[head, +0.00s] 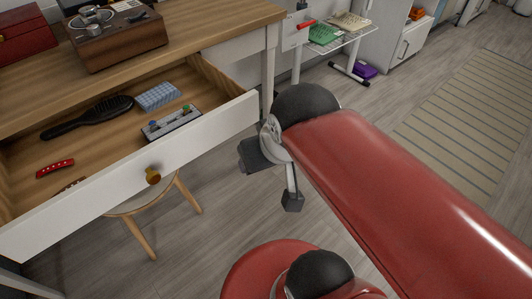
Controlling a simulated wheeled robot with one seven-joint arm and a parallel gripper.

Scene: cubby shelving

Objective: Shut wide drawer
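The wide drawer (205,139) is pulled out from under a wooden desk. It has a white front with a round brass knob (153,175). Inside lie a black hairbrush (100,112), a blue-and-white patterned box (158,96), a grey device with coloured knobs (172,123) and a red pocketknife (55,168). My gripper (272,178) is to the right of the drawer front, apart from it. Its two dark fingertips are spread with a gap between them, and nothing shows in the gap.
A wooden stool (150,205) stands under the drawer. On the desk are a wooden box (117,40) and a red case (22,35). A small white side table (330,42) holds papers behind. The floor to the right is open, with a striped rug (470,110).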

